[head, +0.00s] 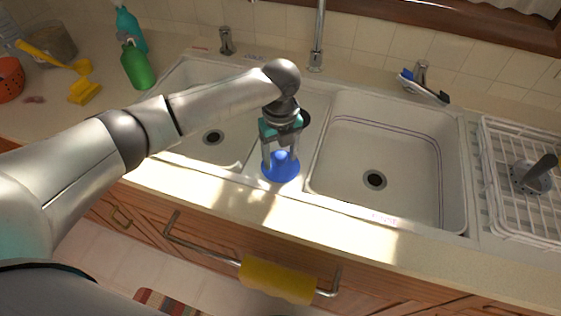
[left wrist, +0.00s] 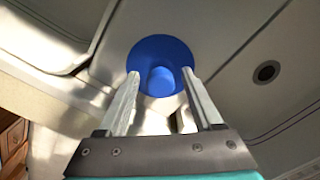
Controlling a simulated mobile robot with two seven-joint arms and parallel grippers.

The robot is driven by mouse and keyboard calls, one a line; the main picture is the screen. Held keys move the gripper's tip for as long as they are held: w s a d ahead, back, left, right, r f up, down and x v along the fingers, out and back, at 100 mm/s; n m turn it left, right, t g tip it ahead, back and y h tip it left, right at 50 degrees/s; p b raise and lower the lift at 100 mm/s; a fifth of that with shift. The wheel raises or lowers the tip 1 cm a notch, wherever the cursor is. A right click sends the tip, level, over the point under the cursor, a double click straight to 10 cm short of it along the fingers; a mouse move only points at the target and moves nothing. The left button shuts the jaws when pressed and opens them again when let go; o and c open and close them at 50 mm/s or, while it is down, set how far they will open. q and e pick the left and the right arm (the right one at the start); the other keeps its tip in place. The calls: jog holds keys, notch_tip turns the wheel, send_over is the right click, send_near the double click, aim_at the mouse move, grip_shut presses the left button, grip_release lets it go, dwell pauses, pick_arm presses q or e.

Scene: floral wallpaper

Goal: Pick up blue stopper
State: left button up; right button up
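The blue stopper (head: 281,171) is a round blue disc with a raised knob in its middle. It lies on the sink's divider near the front edge, between the two basins. My left gripper (head: 280,161) is above it, pointing down, with its fingers apart on either side of the knob. In the left wrist view, the stopper (left wrist: 160,50) shows just past the open fingertips (left wrist: 160,74), and the knob is between them. I cannot tell whether the fingers touch the stopper. My right gripper is not in view.
The left basin (head: 190,85) and right basin (head: 345,120) are empty. A faucet (head: 318,40) stands behind them. A white dish rack (head: 500,130) is at the right. Green bottles (head: 136,65) stand at the back left. A yellow towel (head: 277,280) hangs on the front bar.

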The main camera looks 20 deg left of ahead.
pick_arm(q)
grip_shut()
dwell(0.3)
dwell(0.3)
